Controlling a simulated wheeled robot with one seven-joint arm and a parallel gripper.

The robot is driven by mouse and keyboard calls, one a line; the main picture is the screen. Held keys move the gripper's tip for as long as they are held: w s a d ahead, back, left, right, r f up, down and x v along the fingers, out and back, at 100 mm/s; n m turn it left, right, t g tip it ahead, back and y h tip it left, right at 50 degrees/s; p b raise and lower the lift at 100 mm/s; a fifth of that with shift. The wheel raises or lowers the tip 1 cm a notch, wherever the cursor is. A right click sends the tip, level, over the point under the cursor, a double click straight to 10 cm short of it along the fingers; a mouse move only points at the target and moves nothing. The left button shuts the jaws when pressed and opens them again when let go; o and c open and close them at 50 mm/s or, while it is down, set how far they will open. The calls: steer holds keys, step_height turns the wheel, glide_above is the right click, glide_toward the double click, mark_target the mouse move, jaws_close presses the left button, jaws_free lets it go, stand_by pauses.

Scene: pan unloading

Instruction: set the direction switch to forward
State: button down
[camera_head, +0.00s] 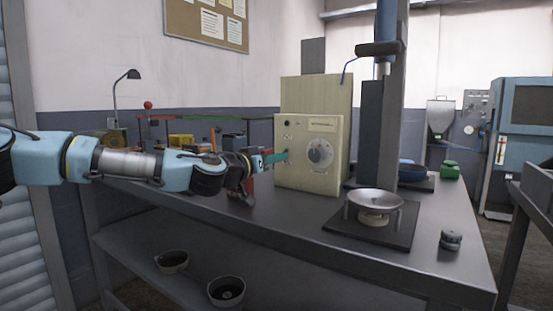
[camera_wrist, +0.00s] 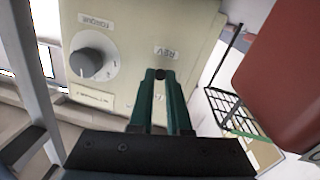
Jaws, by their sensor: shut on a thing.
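The cream control box (camera_head: 308,178) stands on the workbench, with a large grey dial (camera_head: 320,152) on its front. In the wrist view the box face (camera_wrist: 140,25) fills the top, with a grey knob (camera_wrist: 88,60) under a TORQUE label and a REV label (camera_wrist: 166,52). My gripper (camera_head: 281,157) reaches the left part of the box front. In the wrist view its green fingers (camera_wrist: 159,78) are shut on a small dark switch just beside the REV label. The fingers hide most of the switch, so I cannot tell its position.
A metal pan (camera_head: 374,201) sits on a stand on a dark plate right of the box. A dark knob-like part (camera_head: 451,240) lies near the bench's right front. A post (camera_head: 385,120) rises behind the pan. The bench front (camera_head: 330,235) is clear.

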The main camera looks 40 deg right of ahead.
mark_target(285, 151)
steer(key=shift+r, duration=0.1)
stand_by(0.3)
steer(key=r+y+p, duration=0.1)
steer(key=p, duration=0.4)
steer(key=shift+r+y, duration=0.3)
steer(key=shift+r, duration=0.05)
step_height(285, 151, up, 2)
steer(key=g+y+p, duration=0.1)
steer(key=y+p, duration=0.3)
steer(key=p, duration=0.7)
steer(key=shift+d+r, duration=0.1)
steer(key=shift+r, duration=0.1)
steer(key=y+p, duration=0.1)
steer(key=p, duration=0.2)
steer(key=r+y+p, duration=0.1)
steer(key=y+p, duration=0.1)
steer(key=p, duration=0.1)
steer(key=shift+d+n+g+p, duration=0.3)
steer(key=y+p, duration=0.2)
steer(key=p, duration=0.1)
steer(key=shift+w+d+p, duration=0.15)
steer(key=shift+p, duration=0.15)
steer(key=shift+g, duration=0.3)
steer(key=shift+f+p, duration=0.2)
steer(key=shift+p, duration=0.2)
